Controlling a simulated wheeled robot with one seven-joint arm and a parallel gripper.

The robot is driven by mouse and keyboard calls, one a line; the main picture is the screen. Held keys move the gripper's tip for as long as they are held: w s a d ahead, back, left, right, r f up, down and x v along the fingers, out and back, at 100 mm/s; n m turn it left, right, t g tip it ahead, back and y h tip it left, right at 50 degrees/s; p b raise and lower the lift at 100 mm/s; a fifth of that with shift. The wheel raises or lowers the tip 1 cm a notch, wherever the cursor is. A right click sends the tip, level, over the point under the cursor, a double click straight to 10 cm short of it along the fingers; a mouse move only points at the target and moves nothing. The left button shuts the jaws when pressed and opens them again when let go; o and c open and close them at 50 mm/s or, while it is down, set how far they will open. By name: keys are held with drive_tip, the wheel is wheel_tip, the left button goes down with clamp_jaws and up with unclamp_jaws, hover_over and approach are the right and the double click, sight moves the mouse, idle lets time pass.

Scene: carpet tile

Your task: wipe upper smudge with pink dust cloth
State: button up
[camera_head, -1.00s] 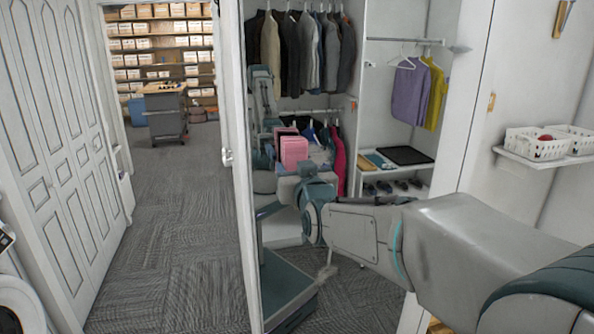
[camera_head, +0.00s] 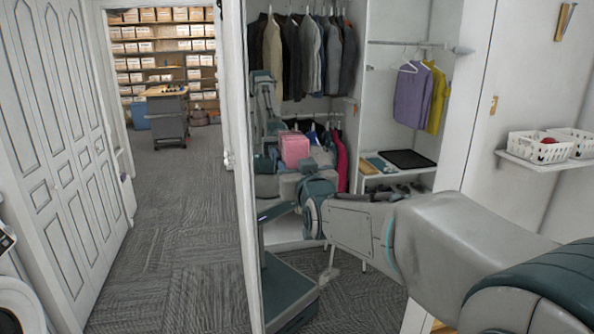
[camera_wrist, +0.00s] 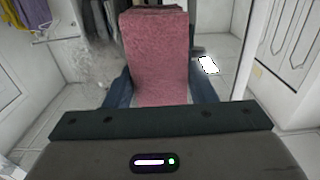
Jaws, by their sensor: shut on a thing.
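The pink dust cloth (camera_head: 295,150) is a folded upright block held in my gripper (camera_head: 303,172), in front of a tall mirror-like panel (camera_head: 345,225). In the wrist view the cloth (camera_wrist: 156,58) stands upright between the two blue fingers of my gripper (camera_wrist: 158,98), which are shut on it. The cloth is very close to the panel; I cannot tell whether it touches. A pale smear (camera_head: 330,272) shows low on the panel.
The panel's pale frame (camera_head: 243,200) stands left of my arm. Hanging clothes (camera_head: 305,55) and a shelf with a black tray (camera_head: 408,159) show behind. White baskets (camera_head: 540,148) sit on a wall shelf at right. The carpeted corridor (camera_head: 185,240) is clear.

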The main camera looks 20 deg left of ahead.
sight(321, 159)
drive_tip(key=shift+w+d+f+b, duration=0.2)
drive_tip(key=shift+w+d+b, duration=0.2)
drive_tip(key=shift+d+b, duration=0.45)
drive_tip(key=d, duration=0.1)
drive_tip(key=w+d, duration=0.2)
drive_tip(key=shift+w+d+r+b, duration=0.25)
drive_tip(key=shift+r+b, duration=0.05)
drive_tip(key=shift+w+d+p, duration=0.35)
drive_tip(key=shift+d+p, duration=0.05)
drive_tip(key=shift+d, duration=0.25)
drive_tip(key=shift+w+d+p, duration=0.35)
drive_tip(key=shift+d, duration=0.25)
drive_tip(key=shift+w+d+f, duration=0.15)
drive_tip(key=shift+w+d, duration=0.25)
drive_tip(key=shift+d, duration=0.25)
drive_tip(key=shift+s+a+f+b, duration=0.1)
drive_tip(key=shift+s+a+b, duration=0.35)
drive_tip(key=shift+a+b, duration=0.45)
drive_tip(key=shift+s+a+b, duration=0.55)
drive_tip(key=shift+a+b, duration=0.2)
drive_tip(key=shift+b, duration=0.3)
